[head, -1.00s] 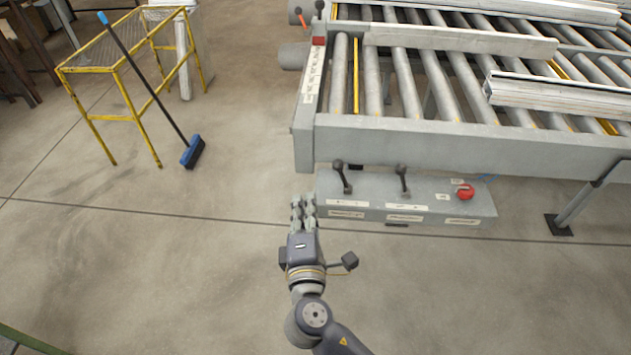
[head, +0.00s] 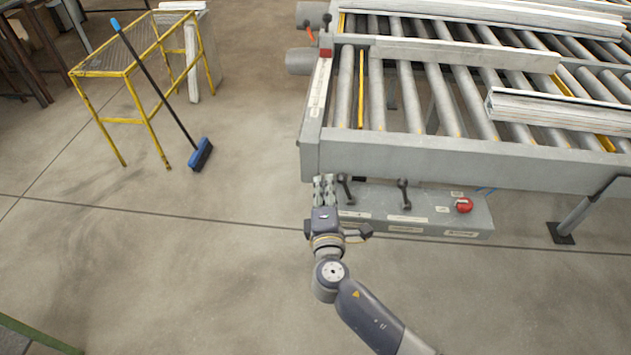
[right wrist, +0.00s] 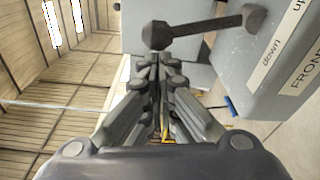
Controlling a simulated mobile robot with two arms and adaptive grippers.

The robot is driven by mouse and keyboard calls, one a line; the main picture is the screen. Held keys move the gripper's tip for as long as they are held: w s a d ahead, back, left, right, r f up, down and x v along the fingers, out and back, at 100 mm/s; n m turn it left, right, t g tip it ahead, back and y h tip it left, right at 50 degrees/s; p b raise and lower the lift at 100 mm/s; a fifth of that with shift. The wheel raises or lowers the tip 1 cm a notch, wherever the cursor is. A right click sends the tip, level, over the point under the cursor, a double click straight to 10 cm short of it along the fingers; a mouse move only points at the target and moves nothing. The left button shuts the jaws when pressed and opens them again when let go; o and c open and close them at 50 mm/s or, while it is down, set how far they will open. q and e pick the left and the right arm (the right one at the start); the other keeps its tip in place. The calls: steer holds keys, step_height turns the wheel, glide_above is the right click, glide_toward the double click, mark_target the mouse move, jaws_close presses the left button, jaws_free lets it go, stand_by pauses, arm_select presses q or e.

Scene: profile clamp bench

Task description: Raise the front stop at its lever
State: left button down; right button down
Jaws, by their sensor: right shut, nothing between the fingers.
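The grey control box (head: 450,209) under the roller table carries two dark levers with knobs. The left lever (head: 346,188) stands beside my right gripper (head: 324,180), whose fingers are shut and empty just left of its knob. In the right wrist view, a dark lever (right wrist: 190,30) reaches across from the box, its knob just beyond the shut fingertips (right wrist: 160,65); I cannot tell whether they touch. The label plate (right wrist: 296,62) beside it reads "FRONT", with "down" and "up" above. The second lever (head: 404,193) stands to the right. My left gripper is not in view.
The roller table's grey front beam (head: 470,160) runs above and behind the levers. A yellow stand (head: 130,72) and a blue broom (head: 200,153) are at the left. The floor in front is clear.

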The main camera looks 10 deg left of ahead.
mark_target(339, 180)
steer(key=shift+d, duration=0.1)
stand_by(0.4)
steer(key=shift+b, duration=0.35)
steer(key=shift+d+r+m, duration=0.1)
steer(key=shift+d+m, duration=0.05)
steer(key=shift+m, duration=0.15)
steer(key=shift+d+r+b, duration=0.1)
steer(key=shift+b, duration=0.2)
steer(key=d+m+b, duration=0.1)
steer(key=m+b, duration=0.1)
steer(key=d+r+m+b, duration=0.1)
steer(key=b, duration=0.1)
steer(key=shift+d+m+t+b, duration=0.35)
steer(key=shift+m+t+b, duration=0.05)
steer(key=shift+d+r+m+b, duration=0.25)
steer(key=shift+d+m+b, duration=0.5)
steer(key=shift+m+b, duration=0.15)
steer(key=shift+d+r+m+b, duration=0.25)
steer(key=shift+d+m+b, duration=0.5)
steer(key=shift+m, duration=0.25)
steer(key=shift+r, duration=0.15)
